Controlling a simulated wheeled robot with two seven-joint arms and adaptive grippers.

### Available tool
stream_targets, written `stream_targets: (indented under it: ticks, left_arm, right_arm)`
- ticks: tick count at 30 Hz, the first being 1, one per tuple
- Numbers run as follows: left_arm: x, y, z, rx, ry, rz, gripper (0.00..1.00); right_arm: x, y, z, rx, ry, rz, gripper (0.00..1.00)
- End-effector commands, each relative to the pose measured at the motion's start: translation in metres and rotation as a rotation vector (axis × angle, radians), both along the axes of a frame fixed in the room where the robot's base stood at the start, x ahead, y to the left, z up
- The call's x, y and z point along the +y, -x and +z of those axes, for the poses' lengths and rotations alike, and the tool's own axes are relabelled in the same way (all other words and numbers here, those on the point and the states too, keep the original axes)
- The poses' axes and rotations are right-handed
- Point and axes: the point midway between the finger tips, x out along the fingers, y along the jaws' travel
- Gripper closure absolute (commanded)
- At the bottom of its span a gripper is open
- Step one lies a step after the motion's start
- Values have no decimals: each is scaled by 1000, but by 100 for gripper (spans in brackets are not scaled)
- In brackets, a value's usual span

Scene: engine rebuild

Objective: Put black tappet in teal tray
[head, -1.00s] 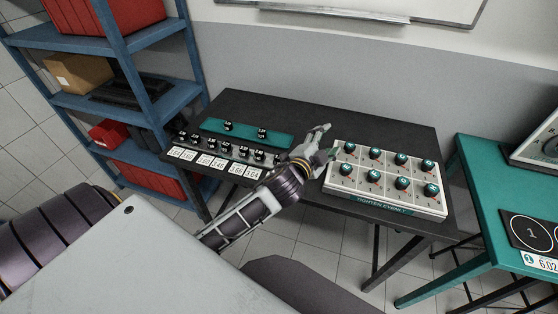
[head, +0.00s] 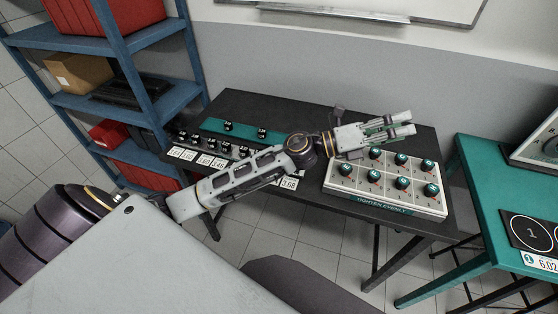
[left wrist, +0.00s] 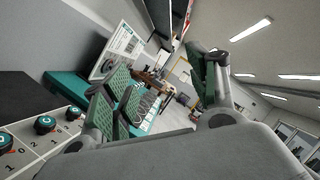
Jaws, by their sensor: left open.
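Small black tappets (head: 196,140) stand in a row behind white number cards at the left of the dark table. The teal tray (head: 244,130) lies just behind this row, with black tappets (head: 228,126) on it. My left forearm hides the right part of the row and the tray's right end. My left gripper (head: 408,124) is open and empty, raised over the back of the white bolt board and pointing right, well away from the tappets. In the left wrist view its two fingers (left wrist: 165,92) are spread with nothing between them. My right gripper is not in view.
The white board (head: 385,190) with several teal-capped knobs fills the table's right half. A blue shelf (head: 150,100) stands close on the left. A teal table (head: 480,200) is on the right. The table's back strip is clear.

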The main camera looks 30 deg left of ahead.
Motion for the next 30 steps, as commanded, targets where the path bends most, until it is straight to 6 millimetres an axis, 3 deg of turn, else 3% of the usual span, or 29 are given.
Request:
stream_targets:
  ticks: [8,16,23,30]
  left_arm:
    - [-19,17,-26,-213,-324,-160,41]
    - [-10,24,-68,-374,-653,-313,41]
    - [22,21,-106,-466,-940,-440,41]
    - [79,11,-139,-510,-1241,-571,41]
  right_arm:
    - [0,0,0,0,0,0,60]
    - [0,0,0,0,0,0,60]
    - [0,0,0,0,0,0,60]
    - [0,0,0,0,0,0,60]
